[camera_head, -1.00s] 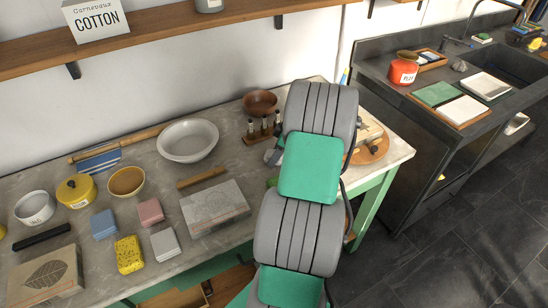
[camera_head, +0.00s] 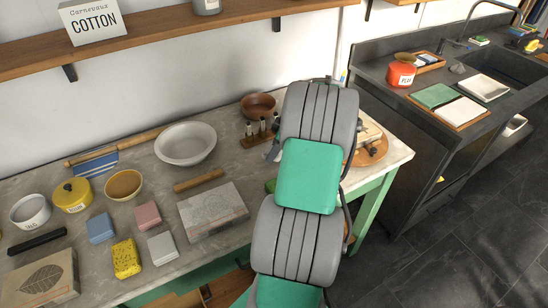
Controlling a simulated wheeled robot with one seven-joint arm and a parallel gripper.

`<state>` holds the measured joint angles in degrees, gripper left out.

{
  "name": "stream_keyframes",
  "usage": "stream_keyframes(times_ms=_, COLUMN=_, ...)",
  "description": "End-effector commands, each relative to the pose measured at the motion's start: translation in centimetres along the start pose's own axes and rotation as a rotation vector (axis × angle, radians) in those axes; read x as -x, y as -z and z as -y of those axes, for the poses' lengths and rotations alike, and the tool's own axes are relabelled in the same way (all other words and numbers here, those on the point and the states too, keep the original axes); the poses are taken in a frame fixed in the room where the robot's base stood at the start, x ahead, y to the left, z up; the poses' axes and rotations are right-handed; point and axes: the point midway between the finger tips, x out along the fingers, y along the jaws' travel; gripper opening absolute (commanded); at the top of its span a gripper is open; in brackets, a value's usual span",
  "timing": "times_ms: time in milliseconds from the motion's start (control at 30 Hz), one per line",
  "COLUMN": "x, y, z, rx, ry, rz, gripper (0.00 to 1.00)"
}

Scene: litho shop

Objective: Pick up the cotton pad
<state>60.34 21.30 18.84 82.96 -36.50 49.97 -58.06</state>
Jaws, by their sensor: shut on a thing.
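My gripper is not in view; my own grey and green arm covers the right part of the worktable and hides what lies behind it. I cannot make out a cotton pad for certain. A small pale shape (camera_head: 271,152) shows at the left edge of my arm, too hidden to identify. A white box lettered COTTON (camera_head: 93,24) stands on the wall shelf.
The worktable (camera_head: 226,166) holds a white basin (camera_head: 186,144), a wooden bowl (camera_head: 258,106), a bottle rack (camera_head: 260,134), a grey stone slab (camera_head: 212,211), coloured blocks and a yellow sponge (camera_head: 126,258). A dark sink counter (camera_head: 393,99) stands at right.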

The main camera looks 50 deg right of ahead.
Motion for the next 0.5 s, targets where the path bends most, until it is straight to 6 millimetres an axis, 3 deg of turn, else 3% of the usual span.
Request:
stream_keyframes(times_ms=233, x=6.9, y=0.1, z=4.8, rx=-0.001, ry=-0.009, rz=0.001, gripper=0.06)
stream_keyframes(times_ms=400, x=9.5, y=-1.2, z=9.4, rx=-0.003, ry=-0.005, rz=0.001, gripper=0.06)
stream_keyframes(times_ms=500, x=10.7, y=-1.6, z=11.1, rx=-0.001, ry=-0.004, rz=0.001, gripper=0.06)
